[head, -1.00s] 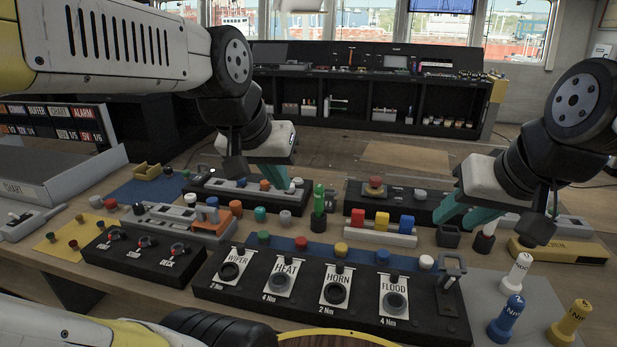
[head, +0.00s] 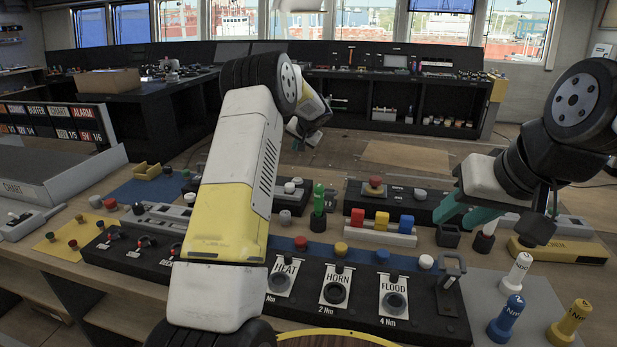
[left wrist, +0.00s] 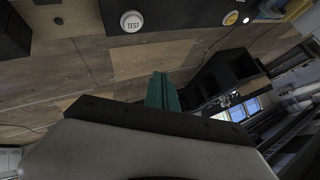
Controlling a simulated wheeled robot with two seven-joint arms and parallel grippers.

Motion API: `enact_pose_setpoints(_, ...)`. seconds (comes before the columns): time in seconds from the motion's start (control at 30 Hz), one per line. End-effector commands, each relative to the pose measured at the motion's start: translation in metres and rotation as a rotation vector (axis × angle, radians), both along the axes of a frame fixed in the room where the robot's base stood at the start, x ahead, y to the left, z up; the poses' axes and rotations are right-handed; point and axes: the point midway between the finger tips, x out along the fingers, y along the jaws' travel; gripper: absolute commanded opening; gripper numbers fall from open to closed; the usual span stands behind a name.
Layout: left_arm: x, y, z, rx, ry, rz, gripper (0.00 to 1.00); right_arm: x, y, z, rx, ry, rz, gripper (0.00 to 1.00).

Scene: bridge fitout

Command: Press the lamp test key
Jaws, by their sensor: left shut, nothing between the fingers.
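The lamp test key, a round white key marked TEST (left wrist: 132,21), shows at the top of the left wrist view on a dark panel. I cannot pick it out in the head view. My left gripper (left wrist: 163,92) has its teal fingers shut and empty, below the key in that picture and apart from it. In the head view my left gripper (head: 312,139) is small, beyond the bench's back edge and partly hidden by my own arm. My right gripper (head: 468,212) hangs over the right of the bench, by the red, yellow and blue blocks; its finger gap is unclear.
A yellow round key (left wrist: 230,18) sits on the same dark panel. A black panel with HEAT, HORN and FLOOD knobs (head: 336,293) stands at the bench front. A green bottle-like item (head: 318,205) stands upright behind it. Blue, yellow and white pegs (head: 507,318) stand at right.

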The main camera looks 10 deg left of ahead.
Motion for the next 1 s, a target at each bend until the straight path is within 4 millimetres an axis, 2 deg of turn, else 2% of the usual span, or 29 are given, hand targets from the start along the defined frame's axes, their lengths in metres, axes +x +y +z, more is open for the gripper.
enact_pose_setpoints(0.03,0.007,0.0,-0.01,0.01,0.0,-0.004,0.0,0.0,0.0,0.0,0.0,0.0,0.0,0.36)
enact_pose_setpoints(0.1,0.013,0.0,-0.018,0.017,-0.005,-0.007,0.0,0.0,0.0,0.0,0.0,0.0,0.0,0.36)
enact_pose_setpoints(0.63,0.016,0.001,-0.028,0.023,-0.006,-0.009,0.0,0.0,0.0,0.0,0.0,0.0,0.0,0.36)
enact_pose_setpoints(1.0,0.015,0.001,-0.076,0.023,-0.004,-0.008,0.0,0.0,0.0,0.0,0.0,0.0,0.0,0.36)
